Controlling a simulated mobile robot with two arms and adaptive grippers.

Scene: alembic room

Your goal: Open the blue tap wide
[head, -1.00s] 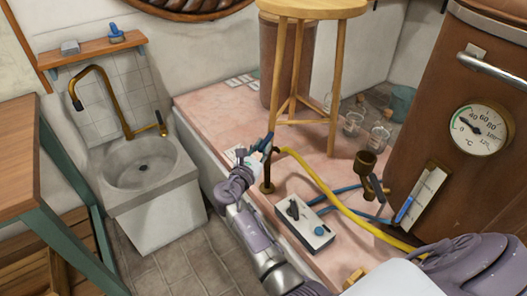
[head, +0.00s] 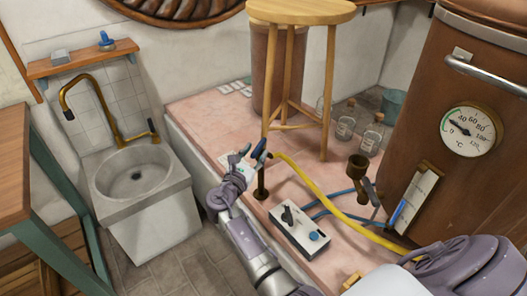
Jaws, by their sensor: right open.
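A small tap with a dark blue lever (head: 260,149) stands on a dark brass post on the pink tiled ledge, with a yellow hose at its right. My right gripper (head: 240,156) is just left of the lever, with its dark fingertips spread apart and nothing seen between them. Its fingers overlap the tap area in the picture, and I cannot tell whether they touch the lever. The lever's exact angle is too small to read. My left gripper is not in view.
A control box (head: 300,233) with a dark knob and blue button lies right of my forearm. The wooden stool (head: 300,12) stands behind the tap. A copper boiler (head: 465,190) with a dial is at right, and a sink (head: 137,180) at left.

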